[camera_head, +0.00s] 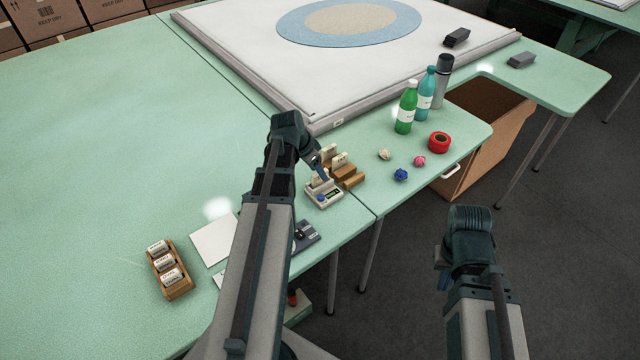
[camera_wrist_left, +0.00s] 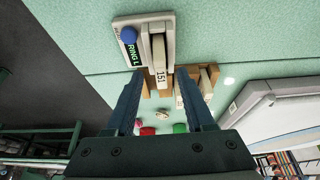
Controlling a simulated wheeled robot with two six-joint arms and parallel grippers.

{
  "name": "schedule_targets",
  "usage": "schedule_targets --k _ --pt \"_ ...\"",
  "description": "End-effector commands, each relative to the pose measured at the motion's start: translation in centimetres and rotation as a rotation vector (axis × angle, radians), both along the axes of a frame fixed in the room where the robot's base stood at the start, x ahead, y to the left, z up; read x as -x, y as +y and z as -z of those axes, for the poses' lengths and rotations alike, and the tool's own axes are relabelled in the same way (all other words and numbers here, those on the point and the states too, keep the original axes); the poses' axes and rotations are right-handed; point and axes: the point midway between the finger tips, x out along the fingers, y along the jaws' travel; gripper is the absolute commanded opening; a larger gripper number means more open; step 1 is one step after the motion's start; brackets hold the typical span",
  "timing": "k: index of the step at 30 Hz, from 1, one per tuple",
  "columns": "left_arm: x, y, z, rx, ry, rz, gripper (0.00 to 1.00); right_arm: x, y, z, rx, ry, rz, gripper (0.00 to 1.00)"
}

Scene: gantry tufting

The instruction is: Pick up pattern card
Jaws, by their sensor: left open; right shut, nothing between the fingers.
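A pale pattern card (camera_head: 316,179) stands upright in a small light reader (camera_head: 327,198) with a blue knob and green display. In the left wrist view, the card (camera_wrist_left: 160,64) is marked 151 and the reader (camera_wrist_left: 129,60) display starts with "RING". My left gripper (camera_wrist_left: 158,78) is open, its two fingers on either side of the card in the picture; contact cannot be told. In the head view, the left gripper (camera_head: 321,172) is just above the reader. More pale cards (camera_head: 340,159) stand in wooden holders (camera_head: 352,181) behind. My right gripper (camera_head: 442,274) is shut, empty, over the floor.
A wooden rack (camera_head: 180,288) with several white labelled items and a white sheet (camera_head: 214,239) lie left of my left arm. A dark device (camera_head: 307,238) is partly hidden. Small balls (camera_head: 400,174), a red roll (camera_head: 439,142) and bottles (camera_head: 405,112) stand right.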

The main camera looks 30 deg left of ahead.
Motion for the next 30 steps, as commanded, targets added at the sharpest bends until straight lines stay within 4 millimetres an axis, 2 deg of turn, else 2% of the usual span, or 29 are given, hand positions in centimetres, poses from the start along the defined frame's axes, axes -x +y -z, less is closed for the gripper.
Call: schedule_targets --k 1,6,15,24,30 --pt "-0.4 0.0 1.3 0.0 0.0 0.001 0.54 0.0 0.0 1.3 0.0 0.0 0.0 0.0" --pt "-1.1 -0.3 3.0 0.0 0.0 0.001 0.54 0.0 0.0 3.0 0.0 0.0 0.0 0.0" --pt "-1.2 -0.4 3.0 -0.001 0.0 0.0 0.54 0.0 0.0 3.0 0.0 0.0 0.0 0.0" --pt "-1.2 -0.4 3.0 0.0 0.0 0.0 0.0 0.0 0.0 3.0 0.0 0.0 0.0 0.0" --pt "-1.2 -0.4 3.0 0.0 0.0 0.0 0.0 0.0 0.0 3.0 0.0 0.0 0.0 0.0"
